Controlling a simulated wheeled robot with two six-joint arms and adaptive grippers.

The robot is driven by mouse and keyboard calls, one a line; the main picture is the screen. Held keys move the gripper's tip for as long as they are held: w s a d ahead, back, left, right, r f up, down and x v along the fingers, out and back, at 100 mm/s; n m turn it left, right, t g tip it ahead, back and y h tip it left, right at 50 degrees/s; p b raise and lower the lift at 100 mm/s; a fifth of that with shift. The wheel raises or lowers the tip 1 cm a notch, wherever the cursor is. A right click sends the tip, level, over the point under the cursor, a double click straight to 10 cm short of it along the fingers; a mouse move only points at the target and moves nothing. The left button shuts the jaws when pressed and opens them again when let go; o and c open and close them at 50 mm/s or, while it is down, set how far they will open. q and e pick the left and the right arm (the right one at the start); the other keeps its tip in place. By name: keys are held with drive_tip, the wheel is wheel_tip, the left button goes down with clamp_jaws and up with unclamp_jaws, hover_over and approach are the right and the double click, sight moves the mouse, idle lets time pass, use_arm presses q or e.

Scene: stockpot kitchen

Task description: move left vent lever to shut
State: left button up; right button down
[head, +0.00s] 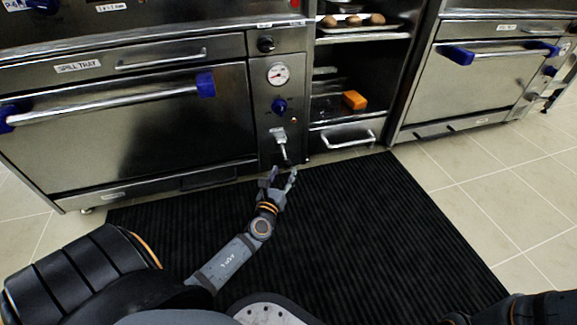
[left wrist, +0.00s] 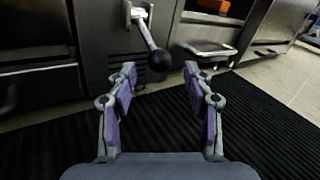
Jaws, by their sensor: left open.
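The left vent lever (head: 282,145) is on the lower part of the narrow panel right of the left oven door, on a light plate. In the left wrist view the lever (left wrist: 147,34) slants down to the right and ends in a round black knob (left wrist: 160,60). My left gripper (head: 279,177) is open and empty, just below and in front of the lever. In the left wrist view its two fingers (left wrist: 158,80) stand apart with the knob between and beyond their tips. I see no contact. My right gripper is not clearly in view; only part of that arm shows at bottom right.
Above the lever are a blue knob (head: 279,105), a dial gauge (head: 278,74) and a black knob (head: 266,44). The oven door handle (head: 110,103) with blue ends juts out at left. A drawer handle (head: 342,140) is right of the lever. A black ribbed mat (head: 340,220) covers the floor.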

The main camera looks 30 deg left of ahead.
sight(286, 167)
use_arm(q)
drive_tip(key=x, duration=0.4)
drive_tip(key=shift+w+a+b, duration=0.15)
drive_tip(key=shift+w+b, duration=0.2)
drive_tip(key=shift+w, duration=0.05)
clamp_jaws()
